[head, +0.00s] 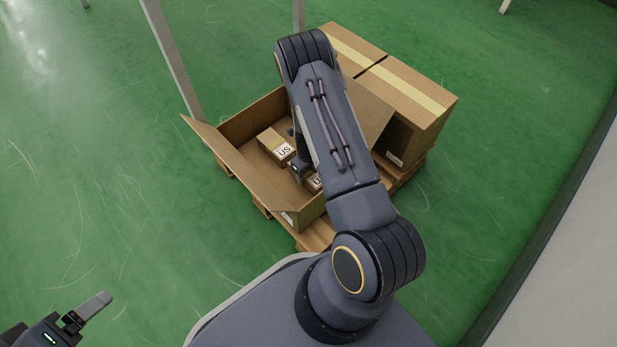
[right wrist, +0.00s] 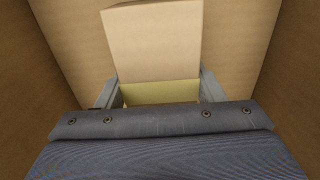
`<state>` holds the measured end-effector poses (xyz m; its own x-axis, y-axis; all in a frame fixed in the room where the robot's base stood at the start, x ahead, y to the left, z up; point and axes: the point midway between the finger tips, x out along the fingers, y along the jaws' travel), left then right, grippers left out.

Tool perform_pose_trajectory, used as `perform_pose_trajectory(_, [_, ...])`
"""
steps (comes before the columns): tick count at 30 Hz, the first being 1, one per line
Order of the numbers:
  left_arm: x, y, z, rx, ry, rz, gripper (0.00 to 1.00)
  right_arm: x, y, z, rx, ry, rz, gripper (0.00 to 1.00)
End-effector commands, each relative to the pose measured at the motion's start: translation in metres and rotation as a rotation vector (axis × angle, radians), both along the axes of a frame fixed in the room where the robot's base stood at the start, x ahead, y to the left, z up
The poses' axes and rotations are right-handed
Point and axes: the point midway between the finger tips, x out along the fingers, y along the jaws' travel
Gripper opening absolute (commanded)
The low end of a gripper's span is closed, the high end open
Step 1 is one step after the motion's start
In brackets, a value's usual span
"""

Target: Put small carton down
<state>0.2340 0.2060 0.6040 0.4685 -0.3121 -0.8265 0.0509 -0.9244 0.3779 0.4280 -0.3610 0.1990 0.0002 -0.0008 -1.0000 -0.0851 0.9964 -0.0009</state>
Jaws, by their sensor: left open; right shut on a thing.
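My right gripper (head: 300,170) reaches down into a large open cardboard box (head: 258,118), with my arm hiding much of the inside. It is shut on a small carton (head: 314,183), which is mostly hidden in the head view. In the right wrist view the held carton (right wrist: 160,93) shows a yellowish face between the two fingers. Another small carton (head: 275,146) with a white "US" label lies in the box beside it. It also shows in the right wrist view (right wrist: 152,42), just beyond the held one. Whether the held carton touches the box floor I cannot tell. My left gripper (head: 80,312) is open and empty at the bottom left.
The open box has raised flaps (head: 205,135) and stands on a wooden pallet (head: 316,236). A closed, taped carton (head: 432,104) stands to its right. Thin grey posts (head: 172,58) rise behind the box. The green floor (head: 90,170) on the left is clear.

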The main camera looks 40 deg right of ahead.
Motion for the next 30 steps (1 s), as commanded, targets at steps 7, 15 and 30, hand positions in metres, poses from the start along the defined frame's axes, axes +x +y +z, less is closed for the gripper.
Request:
perform_pose_trajectory(7, [-0.0001,0.0,-0.0103,0.0,0.0,0.0,0.83,0.0005,-0.0002,-0.02,0.0,-0.001,0.0,0.29])
perform_pose_trajectory(15, [0.0,0.0,-0.0136,0.0,0.0,0.0,0.83,0.0,0.0002,-0.024,0.0,0.0,0.0,0.63])
perform_pose_trajectory(30, [0.0,-0.0001,-0.0078,0.0,0.0,0.0,0.83,0.0001,0.0,-0.0173,0.0,0.0,0.0,0.83])
